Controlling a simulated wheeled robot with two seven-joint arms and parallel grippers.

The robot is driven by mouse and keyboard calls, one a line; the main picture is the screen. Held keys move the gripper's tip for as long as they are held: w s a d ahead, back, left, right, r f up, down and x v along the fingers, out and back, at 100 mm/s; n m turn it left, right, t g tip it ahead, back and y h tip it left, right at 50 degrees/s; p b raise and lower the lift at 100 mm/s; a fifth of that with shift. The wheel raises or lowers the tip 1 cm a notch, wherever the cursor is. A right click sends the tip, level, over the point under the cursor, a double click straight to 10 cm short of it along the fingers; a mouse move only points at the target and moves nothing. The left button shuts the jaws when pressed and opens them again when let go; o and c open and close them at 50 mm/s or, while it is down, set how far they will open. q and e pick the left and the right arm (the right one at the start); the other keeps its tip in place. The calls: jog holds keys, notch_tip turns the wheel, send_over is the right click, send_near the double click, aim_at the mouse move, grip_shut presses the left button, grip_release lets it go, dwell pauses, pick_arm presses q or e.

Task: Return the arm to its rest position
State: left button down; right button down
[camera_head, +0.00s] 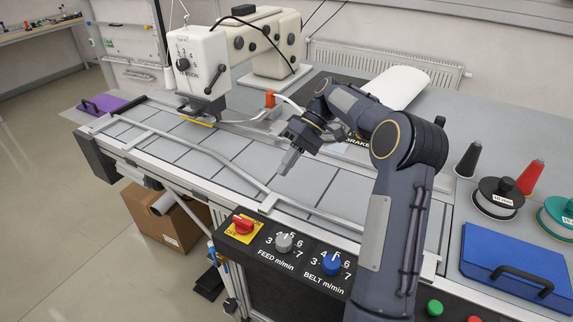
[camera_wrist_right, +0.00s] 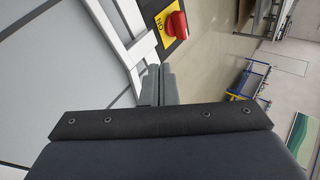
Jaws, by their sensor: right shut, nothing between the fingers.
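My right arm comes in from the lower right of the head view and bends over the sewing table. Its gripper (camera_head: 288,161) hangs above the grey panelled belt, apart from it, with nothing held. In the right wrist view the gripper fingers (camera_wrist_right: 160,84) are together and empty. Beyond them in that view are the belt's white rail and the red switch (camera_wrist_right: 174,27) on its yellow plate. My left gripper is not in view.
A white sewing machine (camera_head: 200,62) stands at the back left. The control panel has a red switch (camera_head: 242,223), a feed knob (camera_head: 284,242) and a blue belt knob (camera_head: 331,262).

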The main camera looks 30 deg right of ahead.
dwell(0.3)
jog(key=s+a+r+m+t+h, duration=0.25)
jog(key=s+a+r+h, duration=0.2)
jog(key=s+a, duration=0.55)
jog(key=s+a+f+t, duration=0.2)
jog(key=s+f, duration=0.1)
jog(key=s, duration=0.4)
jog(key=s+a+f+t+h, duration=0.1)
jog(key=s+a+f+t, duration=0.1)
jog(key=s, duration=0.6)
jog(key=shift+a+f+m, duration=0.3)
jog(key=shift+f+m, duration=0.05)
jog(key=shift+f, duration=0.5)
